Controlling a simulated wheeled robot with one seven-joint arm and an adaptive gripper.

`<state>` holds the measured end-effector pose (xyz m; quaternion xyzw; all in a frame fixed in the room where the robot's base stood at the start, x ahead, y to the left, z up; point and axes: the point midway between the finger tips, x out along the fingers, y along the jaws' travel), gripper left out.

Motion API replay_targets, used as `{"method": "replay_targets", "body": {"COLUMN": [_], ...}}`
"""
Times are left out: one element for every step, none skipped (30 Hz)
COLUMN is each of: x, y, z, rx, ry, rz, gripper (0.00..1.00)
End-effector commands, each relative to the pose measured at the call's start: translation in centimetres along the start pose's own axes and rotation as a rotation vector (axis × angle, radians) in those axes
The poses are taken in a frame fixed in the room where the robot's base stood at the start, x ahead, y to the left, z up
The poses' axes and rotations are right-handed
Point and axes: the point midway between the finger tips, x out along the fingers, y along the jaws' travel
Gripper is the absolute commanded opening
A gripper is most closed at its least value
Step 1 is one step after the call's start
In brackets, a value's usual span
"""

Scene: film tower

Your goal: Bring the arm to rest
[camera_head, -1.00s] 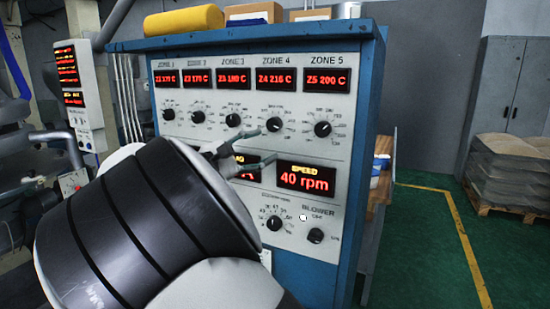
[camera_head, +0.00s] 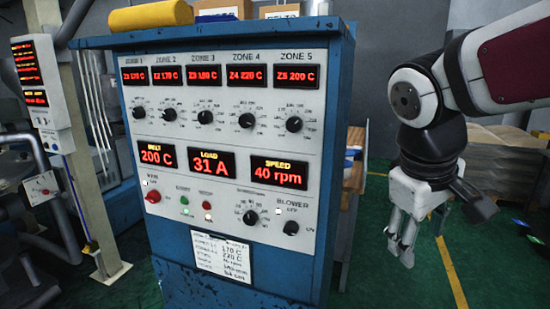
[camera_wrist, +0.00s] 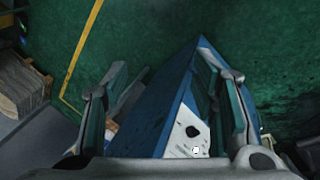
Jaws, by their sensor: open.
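My arm (camera_head: 490,62) is folded at the right of the head view. It hangs clear to the right of the blue control cabinet (camera_head: 338,120). My gripper (camera_head: 401,248) points down over the green floor, with its two fingers apart and nothing between them. In the wrist view my gripper (camera_wrist: 160,68) shows its fingers spread. The cabinet's blue edge (camera_wrist: 180,90) and a corner of its pale panel with a black knob (camera_wrist: 193,131) appear beyond and between them.
Zone 4's display (camera_head: 247,76) reads 220 C and the speed display (camera_head: 286,173) reads 40 rpm. A yellow roll (camera_head: 150,16) and boxes (camera_head: 277,11) sit on the cabinet. A wooden bench (camera_head: 352,165) stands behind it. Green floor with a yellow line (camera_head: 451,275) lies at the right.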

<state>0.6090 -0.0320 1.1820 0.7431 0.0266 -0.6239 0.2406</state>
Motion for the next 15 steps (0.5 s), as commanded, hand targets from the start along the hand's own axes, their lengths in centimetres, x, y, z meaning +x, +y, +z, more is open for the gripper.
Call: {"method": "replay_targets", "body": {"x": [-0.4, -0.6, -0.7, -0.9, -1.0, -1.1, -1.2, -1.2, -1.2, -1.1, -1.1, -1.1, -1.0, -1.0, -0.9], "y": [-0.6, -1.0, -1.7, -2.3, -2.9, -3.6, -4.2, -4.7, -5.4, -5.9, -6.3, -6.8, -7.2, -7.5, -7.7], "z": [2.0, 3.0, 4.2, 5.1, 6.0, 7.0, 7.7, 8.4, 9.2, 9.7, 10.2, 10.7, 11.0, 11.2, 11.5], "rx": [0.054, 0.084, 0.123, 0.152, 0.180, 0.219, 0.246, 0.273, 0.305, 0.327, 0.347, 0.370, 0.384, 0.398, 0.411], "ry": [0.023, 0.036, 0.053, 0.066, 0.079, 0.097, 0.109, 0.120, 0.133, 0.143, 0.152, 0.162, 0.168, 0.173, 0.179], "rz": [-0.034, -0.054, -0.081, -0.099, -0.116, -0.136, -0.150, -0.163, -0.177, -0.186, -0.194, -0.203, -0.208, -0.213, -0.217], "gripper": [0.53, 0.53, 0.53, 0.53, 0.53, 0.53, 0.53, 0.53, 0.53, 0.53, 0.53, 0.53, 0.53, 0.53, 0.53]}}
